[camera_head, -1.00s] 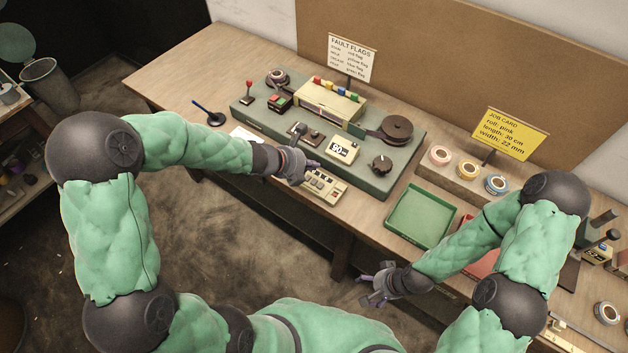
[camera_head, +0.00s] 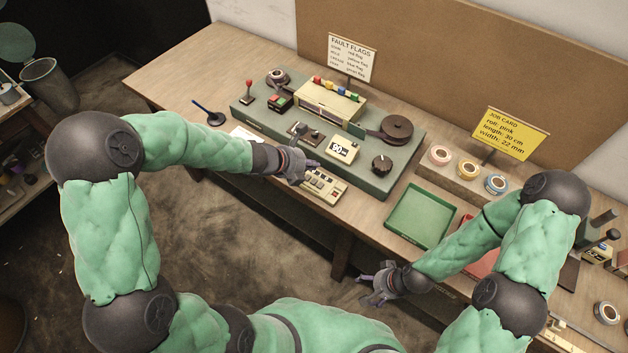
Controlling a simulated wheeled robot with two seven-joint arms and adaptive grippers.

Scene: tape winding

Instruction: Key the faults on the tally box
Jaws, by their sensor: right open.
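The tally box (camera_head: 326,188) is a small cream box with keys at the front edge of the bench, in front of the green machine (camera_head: 385,184). My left gripper (camera_head: 308,168) is over its left end and hides part of it; I cannot tell whether it touches a key or whether its fingers are shut. My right gripper (camera_head: 370,285) is open and empty, low in front of the bench's front edge. The fault flags card (camera_head: 351,58) stands behind the machine. Several coloured flags (camera_head: 336,88) stand on the cream housing of the machine.
A green tray (camera_head: 421,216) lies right of the machine. Tape rolls (camera_head: 440,155) sit on a rack before the yellow job card (camera_head: 510,134). The machine carries a black knob (camera_head: 381,163), a dark reel (camera_head: 397,130) and a display reading about 90 (camera_head: 342,149).

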